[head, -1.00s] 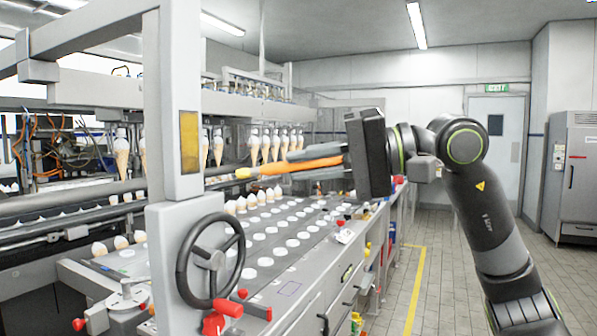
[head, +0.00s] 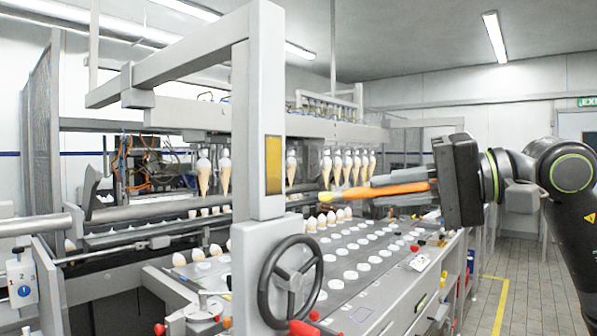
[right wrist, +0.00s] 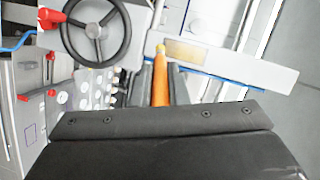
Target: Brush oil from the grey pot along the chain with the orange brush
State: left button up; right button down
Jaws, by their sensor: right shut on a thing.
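The orange brush (head: 385,191) is held out level in my right gripper (head: 405,190), its yellowish tip pointing left toward the machine. The right gripper is shut on its handle. In the right wrist view the brush (right wrist: 160,85) sticks straight out between the two grey fingers (right wrist: 160,90). The brush is in the air above the machine's bed, close to the row of hanging cones. I cannot make out the grey pot or the chain in either view. My left gripper is not in view.
The machine's grey upright post (head: 258,120) and black handwheel (head: 291,280) stand left of the brush. Several cones hang in a row (head: 350,165) behind it. A bed with white round pads (head: 350,275) lies below. Floor (head: 520,275) is open at right.

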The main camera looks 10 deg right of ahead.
dwell(0.6)
jog(key=shift+w+a+r+p, duration=0.2)
jog(key=shift+w+a+p, duration=0.4)
jog(key=shift+p, duration=0.3)
jog(key=shift+w+a+f+p, duration=0.1)
jog(key=shift+w+a+p, duration=0.75)
jog(key=shift+w, duration=0.3)
jog(key=shift+w+a+f+p, duration=0.1)
jog(key=shift+w+a+p, duration=0.7)
jog(key=shift+w, duration=0.3)
jog(key=shift+w+a+p, duration=0.4)
jog(key=shift+w+a, duration=0.15)
jog(key=shift+w, duration=0.15)
jog(key=shift+b, duration=0.65)
